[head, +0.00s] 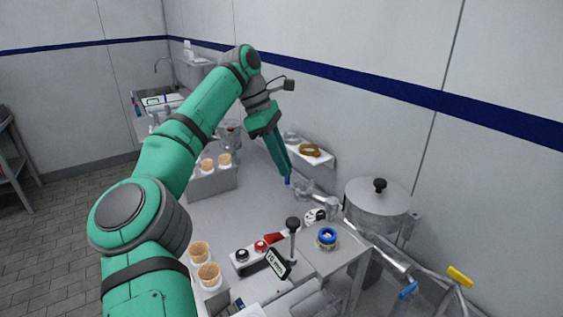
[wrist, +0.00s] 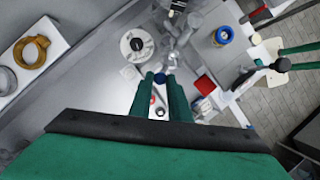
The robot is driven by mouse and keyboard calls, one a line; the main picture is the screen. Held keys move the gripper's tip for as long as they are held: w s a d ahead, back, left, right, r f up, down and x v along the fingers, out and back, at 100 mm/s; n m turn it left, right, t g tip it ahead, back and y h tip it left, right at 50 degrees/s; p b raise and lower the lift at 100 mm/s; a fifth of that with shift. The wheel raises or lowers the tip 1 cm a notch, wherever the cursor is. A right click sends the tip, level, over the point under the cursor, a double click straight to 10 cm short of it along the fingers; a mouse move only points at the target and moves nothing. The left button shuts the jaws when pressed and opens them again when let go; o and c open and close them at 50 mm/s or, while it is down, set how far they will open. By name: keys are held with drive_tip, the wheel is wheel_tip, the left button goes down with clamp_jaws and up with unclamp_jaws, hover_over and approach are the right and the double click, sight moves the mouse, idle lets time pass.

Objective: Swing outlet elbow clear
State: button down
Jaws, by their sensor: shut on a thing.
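The outlet elbow appears to be the shiny metal fitting (head: 303,187) at the near end of the pipework, right of my fingertips. In the wrist view it seems to be the grey metal fitting (wrist: 174,52) just beyond them. My gripper (head: 288,179) reaches down over the bench with its fingers close together. In the wrist view my gripper (wrist: 160,82) is shut on a small dark blue knob (wrist: 160,78). I cannot tell clearly how the knob joins the elbow. The fingers hide part of what lies below.
A lidded steel vessel (head: 377,208) stands right of the elbow. A pipe (head: 385,256) with blue and yellow handles runs to the lower right. A blue ring-shaped part (head: 327,238), a black-knobbed lever (head: 292,225) and a cone holder (head: 212,184) stand nearby. A wall shelf (head: 311,152) is behind.

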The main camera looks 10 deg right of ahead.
drive_tip(key=shift+d, duration=0.15)
drive_tip(key=c, duration=1.7)
unclamp_jaws()
drive_tip(key=shift+d, duration=0.1)
drive_tip(key=shift+o, duration=0.2)
drive_tip(key=v, duration=1.1)
drive_tip(key=shift+f, duration=0.1)
